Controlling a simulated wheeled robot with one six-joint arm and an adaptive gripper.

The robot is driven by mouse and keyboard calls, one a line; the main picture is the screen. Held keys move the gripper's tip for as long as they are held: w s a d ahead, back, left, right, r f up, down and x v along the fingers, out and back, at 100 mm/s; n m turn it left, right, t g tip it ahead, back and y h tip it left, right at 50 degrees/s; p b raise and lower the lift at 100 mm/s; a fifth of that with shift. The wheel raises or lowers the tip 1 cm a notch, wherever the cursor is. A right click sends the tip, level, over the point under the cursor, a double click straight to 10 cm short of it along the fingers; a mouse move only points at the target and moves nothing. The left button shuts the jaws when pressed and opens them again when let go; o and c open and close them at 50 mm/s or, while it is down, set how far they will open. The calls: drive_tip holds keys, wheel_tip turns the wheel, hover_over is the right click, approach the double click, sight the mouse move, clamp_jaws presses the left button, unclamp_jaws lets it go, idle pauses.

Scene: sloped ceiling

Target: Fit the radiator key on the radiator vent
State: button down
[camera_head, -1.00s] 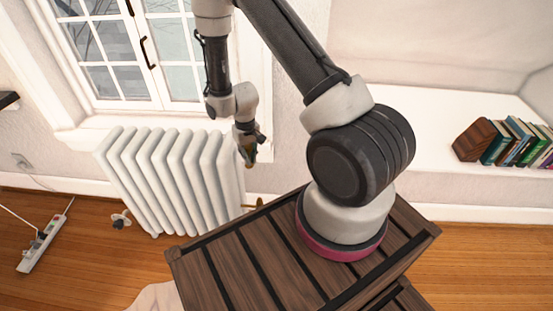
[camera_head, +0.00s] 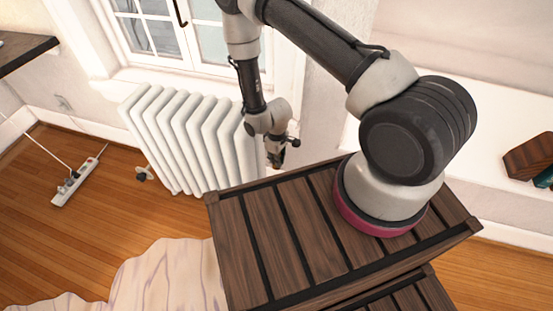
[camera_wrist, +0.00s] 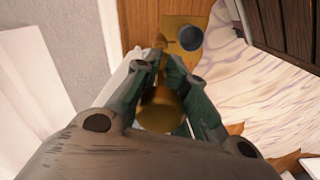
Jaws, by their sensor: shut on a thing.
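The white ribbed radiator (camera_head: 190,135) stands under the window in the head view. My gripper (camera_head: 276,160) points down just off its right end. In the wrist view, the green fingers of my gripper (camera_wrist: 160,95) are shut on a brass piece, which I take to be the radiator key (camera_wrist: 160,108). Past the fingertips shows a brass fitting (camera_wrist: 178,30) with a dark round end (camera_wrist: 190,38). I cannot tell whether it is part of the key or the radiator vent, nor whether they touch. The vent is not clear in the head view.
My dark slatted wooden top (camera_head: 300,230) fills the middle front. A pale marbled rug (camera_head: 165,275) lies on the wood floor. A power strip (camera_head: 78,182) and its cable lie at left. The window ledge (camera_head: 160,80) is above the radiator.

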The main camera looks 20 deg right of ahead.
drive_tip(key=shift+f, duration=0.15)
drive_tip(key=shift+f, duration=4.1)
drive_tip(key=c, duration=1.4)
unclamp_jaws()
drive_tip(key=shift+o, duration=0.2)
